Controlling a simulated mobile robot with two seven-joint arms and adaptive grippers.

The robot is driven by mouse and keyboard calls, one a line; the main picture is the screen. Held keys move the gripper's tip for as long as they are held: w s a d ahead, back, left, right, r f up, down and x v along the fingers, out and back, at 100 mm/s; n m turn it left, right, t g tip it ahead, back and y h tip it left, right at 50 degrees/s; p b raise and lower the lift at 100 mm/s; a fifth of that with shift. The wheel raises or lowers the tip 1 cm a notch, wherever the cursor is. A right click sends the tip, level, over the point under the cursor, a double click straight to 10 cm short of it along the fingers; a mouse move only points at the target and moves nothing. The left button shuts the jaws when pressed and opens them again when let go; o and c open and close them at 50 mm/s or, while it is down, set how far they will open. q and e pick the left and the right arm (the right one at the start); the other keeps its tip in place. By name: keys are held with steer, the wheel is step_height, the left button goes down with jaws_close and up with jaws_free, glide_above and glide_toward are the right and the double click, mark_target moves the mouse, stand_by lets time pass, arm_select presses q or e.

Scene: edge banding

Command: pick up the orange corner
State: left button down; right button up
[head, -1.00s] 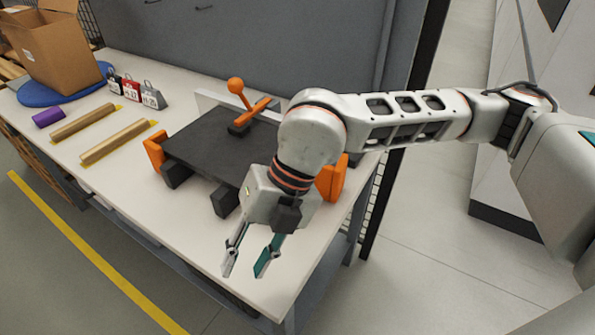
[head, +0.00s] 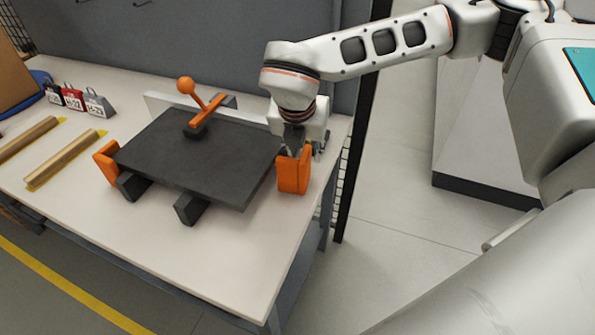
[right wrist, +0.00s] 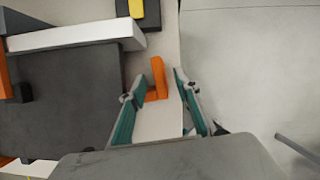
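An orange corner (head: 292,173) stands upright at the right end of the dark board (head: 200,155) on the white table. In the right wrist view the orange corner (right wrist: 157,82) looks like an L lying between the two teal fingers. My right gripper (right wrist: 160,88) is open around it, with light table showing between the fingers. In the head view my right gripper (head: 298,143) points down just behind and above the corner, which partly hides the fingertips. I cannot tell whether a finger touches it. Another orange corner (head: 105,163) stands at the board's left end. My left gripper is not in view.
An orange lever clamp with a ball knob (head: 186,86) rises at the board's back edge, near a white fence (head: 160,103). The front right tabletop (head: 235,245) is clear.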

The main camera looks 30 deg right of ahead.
steer(key=shift+x, duration=1.4)
steer(key=c, duration=0.9)
steer(key=shift+r, duration=0.1)
